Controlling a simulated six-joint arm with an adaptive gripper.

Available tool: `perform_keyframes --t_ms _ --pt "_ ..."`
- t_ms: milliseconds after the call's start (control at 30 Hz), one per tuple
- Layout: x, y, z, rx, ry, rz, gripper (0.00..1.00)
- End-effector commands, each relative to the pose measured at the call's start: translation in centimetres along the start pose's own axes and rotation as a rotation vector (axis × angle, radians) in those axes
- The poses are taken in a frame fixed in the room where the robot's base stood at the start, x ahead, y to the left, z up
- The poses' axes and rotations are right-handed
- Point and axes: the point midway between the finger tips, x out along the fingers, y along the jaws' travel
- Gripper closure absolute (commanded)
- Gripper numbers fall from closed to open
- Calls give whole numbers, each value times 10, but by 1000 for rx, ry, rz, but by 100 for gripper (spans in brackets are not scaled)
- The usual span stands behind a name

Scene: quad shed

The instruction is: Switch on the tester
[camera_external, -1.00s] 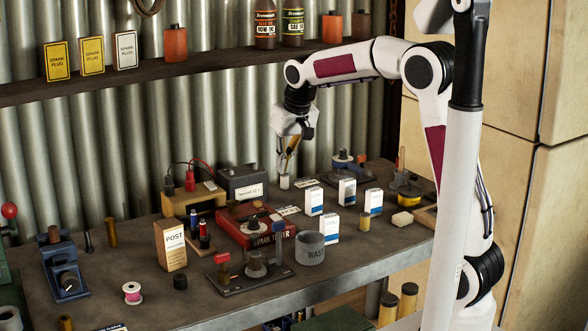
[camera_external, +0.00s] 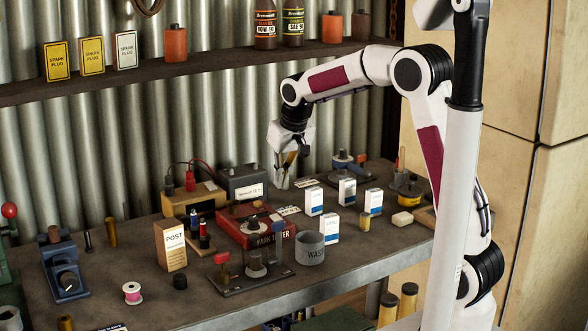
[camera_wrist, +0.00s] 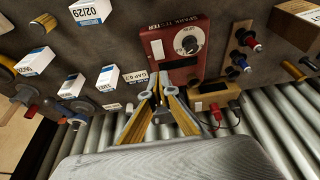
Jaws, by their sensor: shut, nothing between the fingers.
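The tester is a red box labelled SPARK TESTER (camera_external: 283,238), lying on the bench. In the wrist view its red face (camera_wrist: 176,72) carries a round pale dial with a dark knob (camera_wrist: 189,42) and a small white rectangle (camera_wrist: 157,48). My gripper (camera_external: 280,184) is shut and empty, above the back of the bench behind the tester. In the wrist view my fingertips (camera_wrist: 157,88) meet at the tester's near edge, apart from the knob. I cannot tell their height above the bench. The stand in front hides part of the tester in the external view.
A grey box (camera_external: 240,176) and a tan box with red and black leads (camera_external: 180,205) stand left of my gripper. White cartons (camera_external: 329,228) and a grey WASTE cup (camera_external: 309,249) stand to the right. A dark stand (camera_external: 240,283) is in front. Corrugated wall is close behind.

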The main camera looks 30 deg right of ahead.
Motion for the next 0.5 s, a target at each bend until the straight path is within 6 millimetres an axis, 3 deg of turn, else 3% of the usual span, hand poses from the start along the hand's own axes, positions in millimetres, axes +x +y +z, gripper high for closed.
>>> perform_keyframes --t_ms 500 --pt "71 0 4 1 -3 0 100"
